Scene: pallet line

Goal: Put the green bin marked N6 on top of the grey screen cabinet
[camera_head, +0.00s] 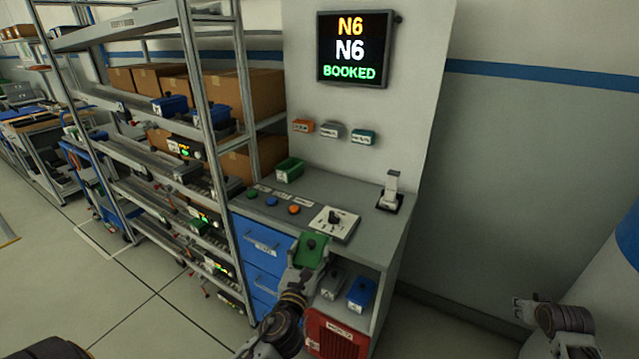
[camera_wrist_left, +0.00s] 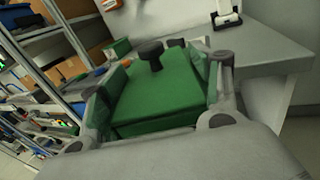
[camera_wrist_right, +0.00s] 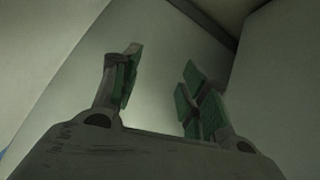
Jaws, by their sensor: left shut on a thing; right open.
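A green bin (camera_head: 314,247) is between the fingers of my left gripper (camera_head: 308,256), which is shut on it. The held bin fills the middle of the left wrist view (camera_wrist_left: 160,100); a black knob shows at its far side, and I cannot read a mark on it. It is at the front edge of the grey screen cabinet (camera_head: 385,232); I cannot tell whether it touches. The cabinet's screen (camera_head: 354,48) reads N6, N6, BOOKED. A second green bin (camera_head: 290,170) stands on the cabinet top at the back left. My right gripper (camera_head: 524,308) is open and empty.
The cabinet top carries coloured buttons, a joystick panel (camera_head: 335,222) and a grey stand (camera_head: 391,192). A grey bin (camera_head: 332,284) and a blue bin (camera_head: 361,292) are in the open bay below. A loaded shelf rack (camera_head: 205,110) stands to the left.

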